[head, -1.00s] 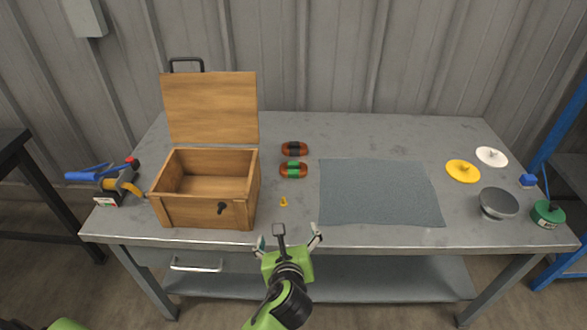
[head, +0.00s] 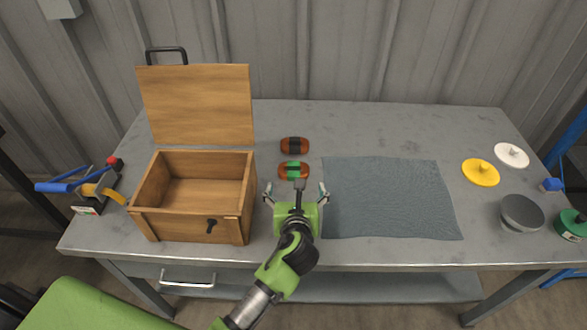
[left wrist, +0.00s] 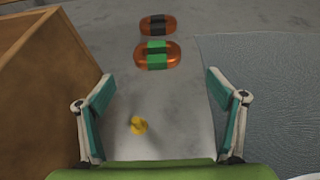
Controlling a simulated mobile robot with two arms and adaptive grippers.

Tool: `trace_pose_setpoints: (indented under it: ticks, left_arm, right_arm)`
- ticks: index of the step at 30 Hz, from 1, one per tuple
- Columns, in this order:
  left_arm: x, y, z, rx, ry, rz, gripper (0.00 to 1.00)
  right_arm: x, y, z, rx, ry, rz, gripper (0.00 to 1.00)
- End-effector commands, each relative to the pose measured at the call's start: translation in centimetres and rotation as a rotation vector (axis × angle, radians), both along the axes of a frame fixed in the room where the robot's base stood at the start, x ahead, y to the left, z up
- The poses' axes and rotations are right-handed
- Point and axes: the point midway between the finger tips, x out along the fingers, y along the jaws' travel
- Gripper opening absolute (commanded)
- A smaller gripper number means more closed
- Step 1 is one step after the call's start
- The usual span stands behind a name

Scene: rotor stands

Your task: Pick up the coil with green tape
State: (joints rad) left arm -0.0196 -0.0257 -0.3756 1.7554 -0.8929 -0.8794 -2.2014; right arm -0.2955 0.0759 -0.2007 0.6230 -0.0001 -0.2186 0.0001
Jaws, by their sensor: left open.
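The coil with green tape (head: 293,170) is a copper-coloured oval loop lying on the table, right of the wooden box. It also shows ahead of the fingers in the left wrist view (left wrist: 157,62). My left gripper (head: 296,190) is open and empty, just on the near side of this coil. In the left wrist view its two teal-padded fingers (left wrist: 160,82) stand wide apart, with the coil beyond them and roughly centred. A similar coil with black tape (head: 294,145) lies right behind the green one. My right gripper is not in view.
The open wooden box (head: 190,225) stands close on the left and a grey mat (head: 390,200) lies on the right. A small yellow piece (left wrist: 138,125) sits on the table between the fingers in the left wrist view. Discs and a grey bowl (head: 521,213) are far right.

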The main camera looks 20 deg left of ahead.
Motion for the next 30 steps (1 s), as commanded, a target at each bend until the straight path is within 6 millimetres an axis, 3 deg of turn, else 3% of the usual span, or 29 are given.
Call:
trace_pose_setpoints:
  ticks: [3, 6, 13, 21, 30]
  left_arm:
    - [2.1, 0.7, -0.9, 0.0, -0.001, 0.002, 0.86]
    - [3.2, 1.1, -1.4, -0.001, 0.0, 0.0, 0.86]
    - [4.6, 1.7, -2.0, -0.002, 0.0, 0.001, 0.86]
    - [7.8, 3.2, -3.4, -0.001, -0.002, 0.001, 0.86]
    - [8.3, 3.4, -3.6, -0.002, -0.001, 0.001, 0.86]
  right_arm:
    - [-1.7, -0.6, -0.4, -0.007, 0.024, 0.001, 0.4]
    - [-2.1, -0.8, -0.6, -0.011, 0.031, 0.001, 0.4]
    - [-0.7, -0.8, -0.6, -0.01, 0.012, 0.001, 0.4]
    - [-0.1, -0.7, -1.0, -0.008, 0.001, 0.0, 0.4]
    - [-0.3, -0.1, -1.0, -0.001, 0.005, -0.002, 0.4]
